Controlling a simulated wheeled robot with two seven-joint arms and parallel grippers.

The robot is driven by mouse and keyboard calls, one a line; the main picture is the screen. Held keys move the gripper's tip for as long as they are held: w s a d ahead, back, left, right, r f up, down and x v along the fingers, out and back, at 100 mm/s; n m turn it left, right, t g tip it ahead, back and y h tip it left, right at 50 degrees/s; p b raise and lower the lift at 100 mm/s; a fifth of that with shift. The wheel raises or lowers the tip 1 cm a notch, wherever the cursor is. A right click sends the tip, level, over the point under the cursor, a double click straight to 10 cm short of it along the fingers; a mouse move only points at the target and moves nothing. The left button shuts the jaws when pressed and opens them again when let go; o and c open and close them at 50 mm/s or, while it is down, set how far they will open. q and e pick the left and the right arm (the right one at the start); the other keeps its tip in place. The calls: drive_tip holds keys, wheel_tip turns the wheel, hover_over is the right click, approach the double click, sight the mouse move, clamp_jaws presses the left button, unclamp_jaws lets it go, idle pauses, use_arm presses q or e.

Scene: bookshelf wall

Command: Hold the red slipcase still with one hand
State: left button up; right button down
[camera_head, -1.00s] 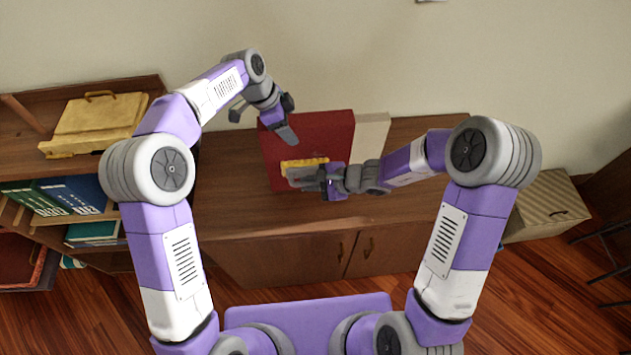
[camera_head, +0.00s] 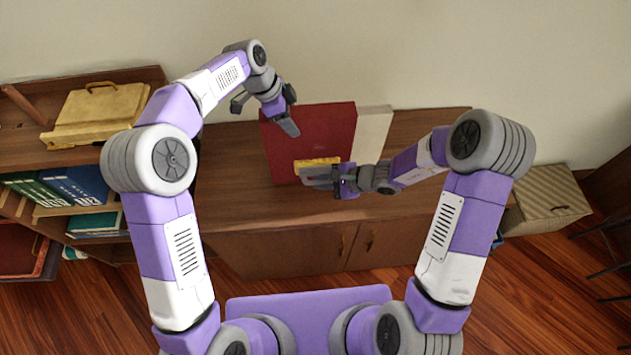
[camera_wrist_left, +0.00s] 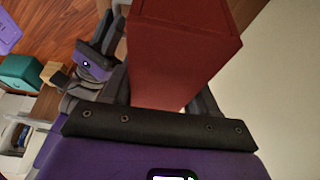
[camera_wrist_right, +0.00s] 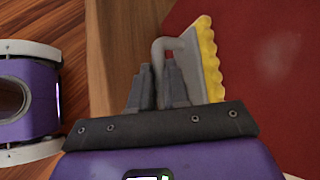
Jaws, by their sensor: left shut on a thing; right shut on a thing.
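The red slipcase (camera_head: 312,132) stands upright on the brown cabinet top near the wall. My left gripper (camera_head: 268,112) is shut on its upper left edge; in the left wrist view the slipcase (camera_wrist_left: 180,50) sits between the fingers. My right gripper (camera_head: 338,177) is lower, in front of the slipcase's face. It is shut on the grey handle of a tool with a wavy yellow edge (camera_head: 317,163). In the right wrist view the yellow edge (camera_wrist_right: 209,55) lies beside the red face. I cannot tell whether it touches the slipcase.
A cream block or book (camera_head: 373,135) stands right of the slipcase. The cabinet top (camera_head: 430,150) is clear to the right. At left, a shelf holds a yellow case (camera_head: 95,112) and several blue and green books (camera_head: 75,188). A beige box (camera_head: 545,205) stands at right.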

drive_tip(key=shift+w+d, duration=0.1)
drive_tip(key=shift+d, duration=0.4)
drive_tip(key=d, duration=1)
idle(0.4)
drive_tip(key=s+a+r, duration=0.3)
drive_tip(key=a+r, duration=0.1)
drive_tip(key=a, duration=0.3)
drive_tip(key=s+a+r, duration=0.3)
drive_tip(key=a+r, duration=0.1)
drive_tip(key=a, duration=0.3)
drive_tip(key=shift+w+d+r, duration=0.1)
drive_tip(key=shift+w+r, duration=0.05)
drive_tip(key=shift+w, duration=2)
drive_tip(key=shift+w, duration=0.75)
